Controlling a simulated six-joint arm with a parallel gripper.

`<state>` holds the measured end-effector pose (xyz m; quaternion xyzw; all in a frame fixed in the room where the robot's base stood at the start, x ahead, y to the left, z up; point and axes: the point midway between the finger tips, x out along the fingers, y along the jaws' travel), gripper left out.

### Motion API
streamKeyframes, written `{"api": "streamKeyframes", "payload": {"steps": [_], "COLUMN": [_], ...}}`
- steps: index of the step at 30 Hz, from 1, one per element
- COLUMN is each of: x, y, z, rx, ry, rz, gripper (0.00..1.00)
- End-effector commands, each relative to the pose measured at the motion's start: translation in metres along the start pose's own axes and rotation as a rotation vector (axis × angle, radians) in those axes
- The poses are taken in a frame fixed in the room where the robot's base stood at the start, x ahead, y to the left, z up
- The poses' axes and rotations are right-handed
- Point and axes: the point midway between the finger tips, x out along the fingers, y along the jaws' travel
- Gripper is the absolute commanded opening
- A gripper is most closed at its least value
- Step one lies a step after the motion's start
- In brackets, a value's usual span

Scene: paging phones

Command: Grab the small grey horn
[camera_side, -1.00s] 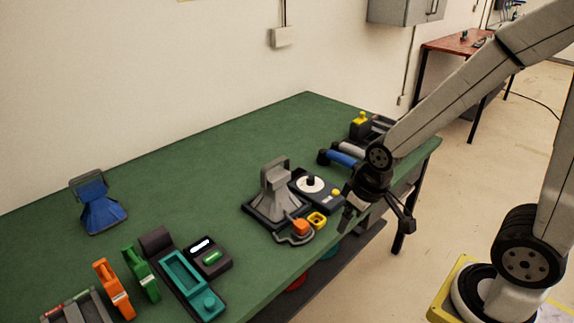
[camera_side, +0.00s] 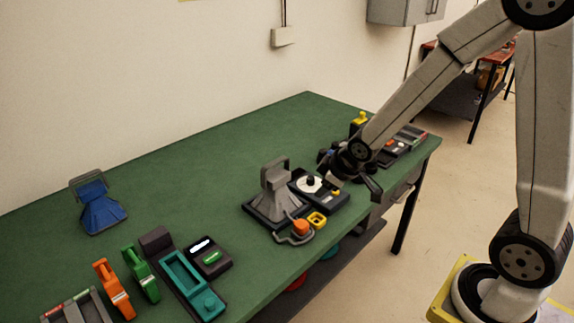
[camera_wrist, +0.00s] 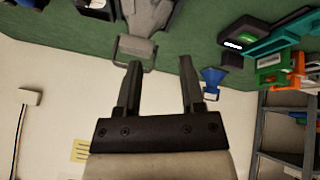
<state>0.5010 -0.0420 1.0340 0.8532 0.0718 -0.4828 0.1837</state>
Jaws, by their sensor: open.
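The grey horn (camera_side: 274,196), with a flared body and a grey handle on top, stands upright on a dark base on the green table. In the wrist view the grey horn (camera_wrist: 148,14) is at the top, its handle (camera_wrist: 136,47) just beyond the fingertips, near the left finger. My gripper (camera_side: 354,183) is to the right of the horn in the side view, past a dial unit, and does not touch the horn. In the wrist view my gripper (camera_wrist: 160,65) is open, with nothing between its fingers.
A dial unit (camera_side: 333,201) lies between horn and gripper. An orange piece (camera_side: 300,227) and a yellow piece (camera_side: 317,220) sit in front. A blue horn (camera_side: 100,212) stands far left, teal tray (camera_side: 185,275) front left. The green table behind the grey horn is clear.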

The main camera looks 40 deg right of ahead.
Motion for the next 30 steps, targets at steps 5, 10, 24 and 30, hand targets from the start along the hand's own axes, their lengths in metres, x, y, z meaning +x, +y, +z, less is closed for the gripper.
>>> {"api": "streamKeyframes", "payload": {"steps": [5,10,24,30], "x": [0.035,0.062,0.115,0.126], "y": [0.039,0.067,0.107,0.109], "z": [-0.036,-0.064,-0.087,-0.073], "rx": [-0.244,-0.480,-1.056,-1.224], "ry": [0.172,0.340,0.819,1.015], "rz": [0.073,0.143,0.351,0.442], "gripper": [0.50,0.50,0.50,0.50]}}
